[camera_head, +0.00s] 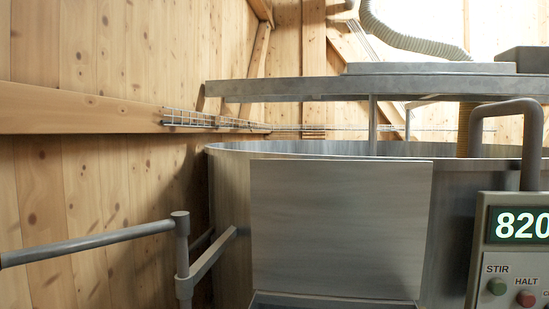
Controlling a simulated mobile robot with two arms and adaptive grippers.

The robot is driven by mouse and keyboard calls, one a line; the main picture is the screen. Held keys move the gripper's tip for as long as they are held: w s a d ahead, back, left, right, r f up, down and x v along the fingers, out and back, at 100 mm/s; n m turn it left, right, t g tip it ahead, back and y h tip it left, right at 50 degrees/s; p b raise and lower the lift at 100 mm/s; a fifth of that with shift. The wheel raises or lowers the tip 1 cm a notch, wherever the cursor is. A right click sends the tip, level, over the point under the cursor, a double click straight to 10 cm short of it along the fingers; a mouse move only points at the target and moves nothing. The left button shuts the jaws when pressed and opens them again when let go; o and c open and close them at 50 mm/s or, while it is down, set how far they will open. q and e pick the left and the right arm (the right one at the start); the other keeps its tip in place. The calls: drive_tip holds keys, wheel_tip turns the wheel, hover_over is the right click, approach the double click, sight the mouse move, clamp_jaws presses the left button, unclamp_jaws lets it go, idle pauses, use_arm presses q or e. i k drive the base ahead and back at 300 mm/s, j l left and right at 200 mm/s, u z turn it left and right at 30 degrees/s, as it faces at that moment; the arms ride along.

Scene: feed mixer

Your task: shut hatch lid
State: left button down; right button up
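A flat grey metal panel (338,225), which looks like the hatch lid, stands upright against the front of the round metal mixer tank (232,200). Its top edge reaches close to the tank's rim. Along the panel's lower edge, a metal ledge or frame (335,300) shows at the bottom of the picture. What lies below that is cut off, so I cannot tell how far open the hatch is. Neither of my grippers is in view.
A control box with a display (520,224) and buttons stands at the right, with a bent grey pipe (505,110) above it. A grey rail (95,245) with a post (181,250) stands at the left. A metal beam (300,88) crosses above the tank.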

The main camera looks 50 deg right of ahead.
sight(356, 228)
drive_tip(key=i+z, duration=0.2)
drive_tip(key=z, duration=0.2)
drive_tip(key=i+j+z, duration=0.1)
drive_tip(key=z, duration=0.25)
drive_tip(key=i+j+z, duration=0.15)
drive_tip(key=z, duration=0.25)
drive_tip(key=i+j+z, duration=0.2)
drive_tip(key=z, duration=0.2)
drive_tip(key=i, duration=0.05)
